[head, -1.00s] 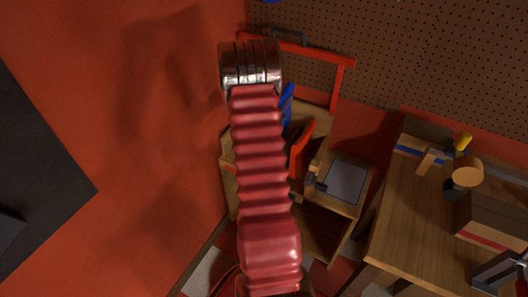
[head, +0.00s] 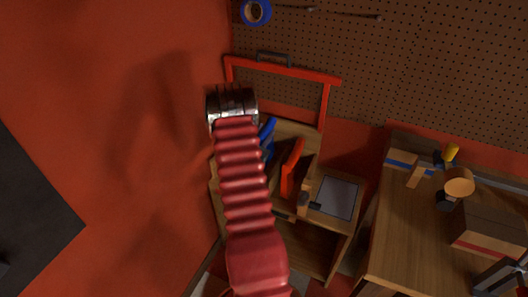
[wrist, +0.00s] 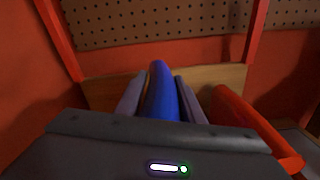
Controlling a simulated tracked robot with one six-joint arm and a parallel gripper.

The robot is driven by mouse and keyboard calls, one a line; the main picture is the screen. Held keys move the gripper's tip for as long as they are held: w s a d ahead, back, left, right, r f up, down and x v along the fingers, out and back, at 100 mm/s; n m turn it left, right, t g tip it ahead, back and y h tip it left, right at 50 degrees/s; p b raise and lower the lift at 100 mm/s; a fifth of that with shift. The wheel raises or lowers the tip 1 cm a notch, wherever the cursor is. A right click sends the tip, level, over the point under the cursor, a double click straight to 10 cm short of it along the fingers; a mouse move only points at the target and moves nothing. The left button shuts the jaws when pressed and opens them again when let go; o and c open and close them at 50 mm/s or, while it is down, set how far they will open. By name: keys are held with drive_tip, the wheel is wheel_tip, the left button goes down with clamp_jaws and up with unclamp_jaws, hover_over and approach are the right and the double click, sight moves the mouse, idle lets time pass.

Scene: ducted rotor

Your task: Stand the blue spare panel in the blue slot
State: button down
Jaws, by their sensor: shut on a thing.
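The blue spare panel (wrist: 163,95) stands upright between the two grey fingers of my gripper (wrist: 160,82) in the wrist view. The fingers are shut on it. In the head view a part of the blue panel (head: 268,136) shows just right of my red ribbed arm, which hides the rest and my fingers. A red panel (head: 293,168) stands to its right; it also shows in the wrist view (wrist: 252,125). The panel's lower end is hidden behind my gripper's body in the wrist view. I cannot make out the blue slot.
A red frame (head: 285,68) rises behind the panels, before a brown pegboard (head: 350,60). A wooden stand (head: 310,238) holds a grey plate (head: 335,196) on its right. A workbench (head: 400,235) farther right carries several objects. A red wall is close on the left.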

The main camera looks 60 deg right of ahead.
drive_tip(key=shift+f, duration=1.3)
drive_tip(key=shift+f, duration=2.2)
drive_tip(key=c, duration=1.2)
unclamp_jaws()
drive_tip(key=s+a, duration=0.1)
drive_tip(key=a, duration=1.1)
drive_tip(key=shift+s, duration=0.1)
